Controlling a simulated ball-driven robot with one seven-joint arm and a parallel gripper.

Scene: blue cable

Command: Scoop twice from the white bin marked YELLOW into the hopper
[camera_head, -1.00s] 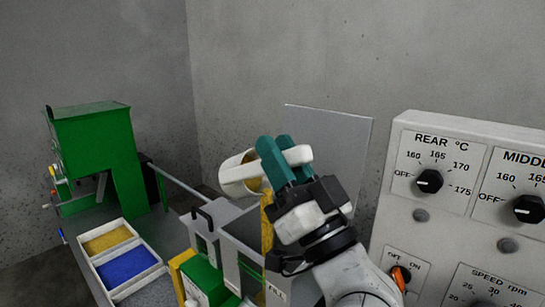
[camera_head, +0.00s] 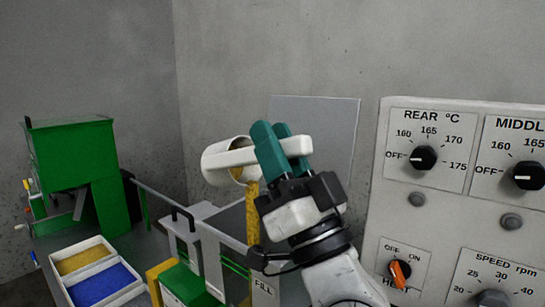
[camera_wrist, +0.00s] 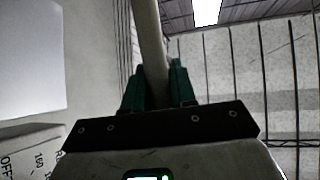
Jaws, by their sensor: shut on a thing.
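My gripper (camera_head: 276,150) is shut on the handle of a white scoop (camera_head: 216,161), held above the hopper. The scoop is tipped, and a stream of yellow pellets (camera_head: 253,210) falls from its mouth down into the hopper (camera_head: 228,222). In the wrist view, the scoop's pale handle (camera_wrist: 150,45) stands between the green fingers of my gripper (camera_wrist: 158,85). The bin of yellow pellets (camera_head: 83,259) stands at the lower left, joined to a bin of blue pellets (camera_head: 103,285). The bin's label does not show. The hopper's inside is mostly hidden.
A control panel (camera_head: 450,200) with knobs stands close on the right. A grey plate (camera_head: 335,120) rises behind my gripper. A green machine (camera_head: 75,155) stands at the far left.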

